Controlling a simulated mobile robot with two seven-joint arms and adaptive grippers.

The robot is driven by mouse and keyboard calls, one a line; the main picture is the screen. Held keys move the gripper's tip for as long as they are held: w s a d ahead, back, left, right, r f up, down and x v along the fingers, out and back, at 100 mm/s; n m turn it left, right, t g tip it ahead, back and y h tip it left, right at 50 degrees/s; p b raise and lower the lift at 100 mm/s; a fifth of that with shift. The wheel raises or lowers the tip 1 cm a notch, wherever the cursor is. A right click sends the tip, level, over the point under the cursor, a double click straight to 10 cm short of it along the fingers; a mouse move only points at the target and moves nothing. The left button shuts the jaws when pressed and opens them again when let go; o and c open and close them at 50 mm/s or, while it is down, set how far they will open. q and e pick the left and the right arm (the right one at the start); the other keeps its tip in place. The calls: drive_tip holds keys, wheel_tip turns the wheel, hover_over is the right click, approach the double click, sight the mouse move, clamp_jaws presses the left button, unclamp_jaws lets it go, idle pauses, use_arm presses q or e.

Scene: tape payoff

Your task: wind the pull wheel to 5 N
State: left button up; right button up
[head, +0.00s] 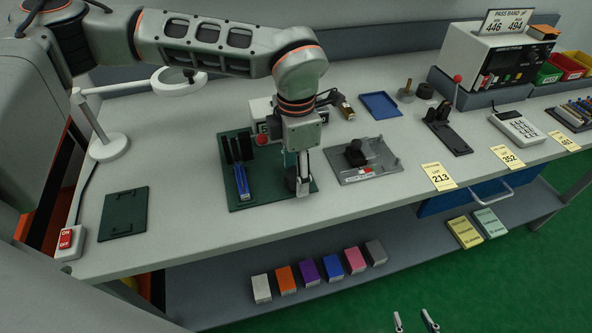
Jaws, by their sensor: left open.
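A dark green fixture plate (270,197) lies on the bench with a black upright holder and a blue bar (241,181) on its left part. My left gripper (301,188) points down over the right part of this plate, beside a dark round part (291,180) that may be the pull wheel. The gripper is open, but it hides much of this part, and contact cannot be told. A light box (263,106) with a partly hidden display and a red knob (262,139) stands behind. My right gripper (415,322) shows only its separated fingertips at the bottom edge, open and empty.
A grey plate with a black block (355,153) lies right of the fixture. A blue tray (380,105), a black stand (440,121) and a tester box (492,60) are farther right. A ring lamp (180,82) stands at left.

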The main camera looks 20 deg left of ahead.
use_arm(q)
wheel_tip(320, 180, up, 12)
idle(0.4)
drive_tip(key=shift+f, duration=0.1)
idle(0.3)
